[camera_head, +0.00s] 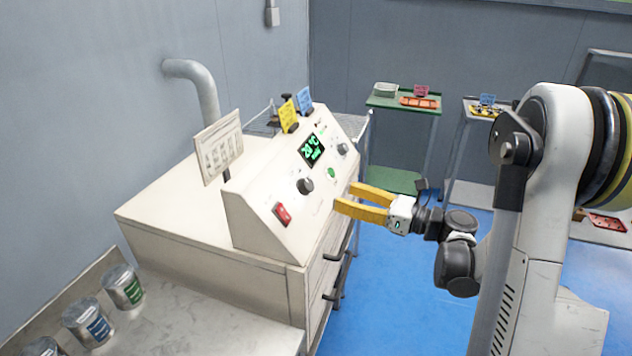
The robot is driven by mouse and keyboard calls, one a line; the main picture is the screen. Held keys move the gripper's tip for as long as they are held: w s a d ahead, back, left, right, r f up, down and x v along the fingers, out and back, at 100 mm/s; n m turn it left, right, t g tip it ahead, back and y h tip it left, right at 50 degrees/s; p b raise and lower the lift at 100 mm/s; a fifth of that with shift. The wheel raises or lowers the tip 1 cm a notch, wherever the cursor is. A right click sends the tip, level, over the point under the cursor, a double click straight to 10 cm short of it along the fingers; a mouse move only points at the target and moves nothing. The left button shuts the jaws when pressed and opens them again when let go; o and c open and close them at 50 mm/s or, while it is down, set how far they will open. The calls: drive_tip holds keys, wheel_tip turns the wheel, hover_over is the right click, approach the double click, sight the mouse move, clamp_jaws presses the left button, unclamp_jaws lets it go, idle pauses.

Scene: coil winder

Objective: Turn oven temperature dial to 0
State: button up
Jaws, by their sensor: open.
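The oven (180,225) is a cream box with a sloped control panel. On the panel are a dark round dial (305,186) at the lower left and a smaller dial (342,149) at the upper right. I cannot read which one is the temperature dial. A green display (312,150) between them shows about 20 °C. A red switch (282,213) and a green button (331,173) are also on the panel. My gripper (344,197) has yellow fingers, is open and empty, and points at the panel from the right, near the lower-left dial. No contact with a dial shows.
Black drawer handles (345,242) stick out from the oven's front. A green cart (402,105) stands behind. The blue floor (390,300) is open below my gripper.

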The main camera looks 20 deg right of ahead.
sight(310, 185)
drive_tip(key=b+x, duration=0.2)
drive_tip(key=x, duration=0.7)
drive_tip(key=shift+s+a+f, duration=0.1)
drive_tip(key=shift+s+a, duration=0.05)
drive_tip(key=shift+s, duration=0.1)
drive_tip(key=shift+w+a, duration=0.2)
drive_tip(key=shift+w, duration=0.1)
drive_tip(key=c, duration=1.2)
